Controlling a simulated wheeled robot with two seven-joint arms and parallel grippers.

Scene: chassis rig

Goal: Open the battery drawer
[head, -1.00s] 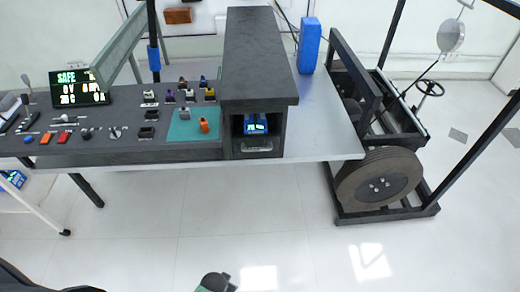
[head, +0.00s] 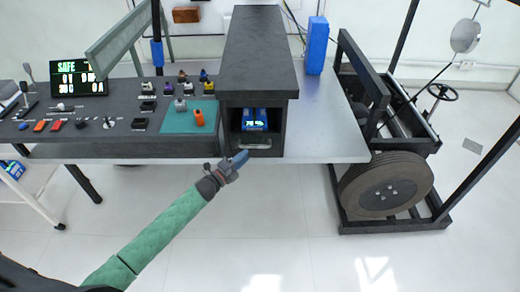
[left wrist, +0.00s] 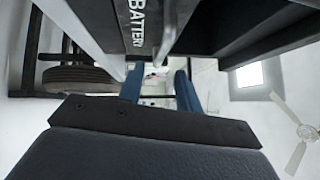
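The battery drawer (head: 256,147) is the low front of the dark cabinet (head: 258,50), with a pale handle, below an open bay. Blue batteries (head: 255,118) with lit displays show in the bay. The drawer front looks flush with the cabinet. My left gripper (head: 241,157) is just below and left of the handle; contact cannot be told. In the left wrist view its two blue fingers (left wrist: 159,80) are apart with nothing seen between them. A "BATTERY" label (left wrist: 137,25) and a pale bar, probably the handle (left wrist: 172,35), lie just ahead. My right gripper is not in view.
A control panel (head: 75,145) with switches and a teal mat (head: 185,122) lies left of the cabinet. A blue box (head: 316,46) stands on the table to the right. A wheeled chassis frame (head: 385,190) stands further right. The floor in front is clear.

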